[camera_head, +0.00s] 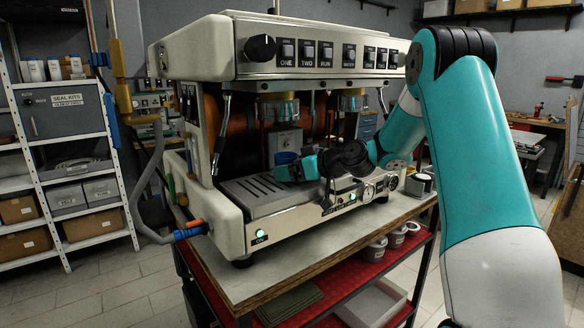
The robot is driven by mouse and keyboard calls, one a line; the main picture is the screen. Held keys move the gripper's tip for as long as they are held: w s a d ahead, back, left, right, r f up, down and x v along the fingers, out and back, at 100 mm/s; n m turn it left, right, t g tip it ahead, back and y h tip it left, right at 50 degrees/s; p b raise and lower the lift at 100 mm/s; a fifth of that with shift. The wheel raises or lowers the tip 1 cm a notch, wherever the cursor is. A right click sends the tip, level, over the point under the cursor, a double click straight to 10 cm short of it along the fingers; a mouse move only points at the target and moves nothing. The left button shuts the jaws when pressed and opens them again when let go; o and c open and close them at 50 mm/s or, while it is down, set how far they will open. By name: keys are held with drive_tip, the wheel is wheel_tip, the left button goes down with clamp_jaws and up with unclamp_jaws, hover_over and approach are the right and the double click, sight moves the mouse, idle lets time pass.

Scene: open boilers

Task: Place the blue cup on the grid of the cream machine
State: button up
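The cream machine (320,32) stands on a work table and has a slotted dark grid (252,188) at its front. The small blue cup (286,157) shows at the end of my arm, over the back right part of the grid and below the left brass group head (280,110). My gripper (290,170) is at the cup, partly in front of it, and hides its lower part. I cannot tell whether the cup touches the grid. The fingers are too small and dark to tell whether they are shut on the cup.
Steam levers (222,125) hang at the machine's left front, and a grey hose (150,190) runs beside it. Shelving (65,140) stands at left. A bare table strip (300,262) lies in front.

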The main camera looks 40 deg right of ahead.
drive_tip(key=c, duration=1)
drive_tip(key=shift+s+a+b, duration=0.15)
drive_tip(key=shift+a+b, duration=0.1)
drive_tip(key=shift+a, duration=0.4)
drive_tip(key=shift+s+a+b, duration=0.15)
drive_tip(key=shift+a+b, duration=0.1)
drive_tip(key=shift+a, duration=0.4)
drive_tip(key=o, duration=1)
drive_tip(key=b+v, duration=0.4)
drive_tip(key=v, duration=1.3)
drive_tip(key=shift+s+d+r, duration=0.1)
drive_tip(key=shift+s+r, duration=0.05)
